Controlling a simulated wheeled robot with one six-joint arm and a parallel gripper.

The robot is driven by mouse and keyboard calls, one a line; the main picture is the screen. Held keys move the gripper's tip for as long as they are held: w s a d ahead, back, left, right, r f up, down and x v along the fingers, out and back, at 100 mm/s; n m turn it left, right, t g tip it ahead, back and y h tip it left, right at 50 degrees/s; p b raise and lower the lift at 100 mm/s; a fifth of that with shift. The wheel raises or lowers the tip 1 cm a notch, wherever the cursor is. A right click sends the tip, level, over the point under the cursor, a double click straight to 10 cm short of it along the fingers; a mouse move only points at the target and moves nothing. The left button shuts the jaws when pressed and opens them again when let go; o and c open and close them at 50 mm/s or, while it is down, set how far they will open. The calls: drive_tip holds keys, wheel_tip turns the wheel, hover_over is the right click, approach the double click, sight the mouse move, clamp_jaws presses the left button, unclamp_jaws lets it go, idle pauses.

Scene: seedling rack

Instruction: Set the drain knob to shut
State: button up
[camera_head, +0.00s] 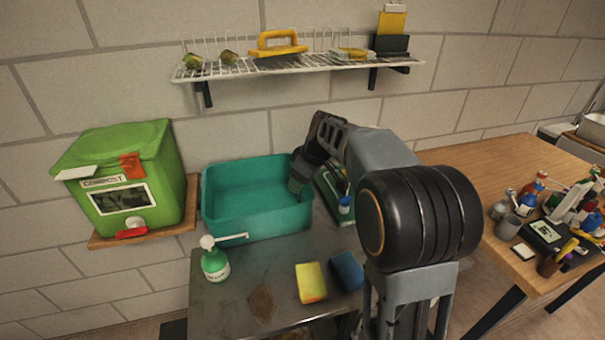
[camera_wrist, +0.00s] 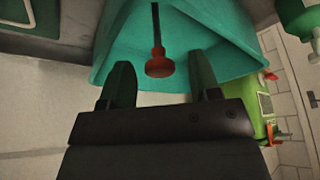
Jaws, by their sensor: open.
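A red-orange knob (camera_wrist: 160,65) on the end of a dark rod shows in the wrist view, in front of the teal basin (camera_wrist: 106,68). I take it to be the drain knob. My gripper (camera_wrist: 162,60) is open, with one dark finger on each side of the knob in that view. I see no contact, and cannot tell whether the knob is within finger depth. In the head view, my gripper (camera_head: 299,178) is at the right side of the teal basin (camera_head: 258,221), partly hidden by my arm. I cannot make out the knob there.
A green compost bin (camera_head: 118,175) stands left of the basin. A pump bottle (camera_head: 215,263), a yellow sponge (camera_head: 311,283) and a blue sponge (camera_head: 347,271) are on the dark bench. A wire shelf (camera_head: 300,65) hangs above. A cluttered wooden table (camera_head: 475,180) is at the right.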

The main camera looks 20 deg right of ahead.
drive_tip(key=v, duration=1.3)
drive_tip(key=shift+r, duration=0.3)
drive_tip(key=shift+s+d, duration=0.1)
drive_tip(key=s+f+m+h, duration=0.2)
drive_tip(key=s+f+m, duration=0.2)
drive_tip(key=f+m, duration=0.35)
drive_tip(key=s+a+f+p, duration=0.1)
drive_tip(key=s+a+f, duration=0.1)
drive_tip(key=s, duration=0.5)
drive_tip(key=s+a+f+m+h+p, duration=0.1)
drive_tip(key=s+f, duration=0.3)
drive_tip(key=s, duration=0.4)
drive_tip(key=shift+s+a+f, duration=0.2)
drive_tip(key=shift+s+a, duration=0.05)
drive_tip(key=shift+a, duration=0.65)
drive_tip(key=shift+m, duration=0.25)
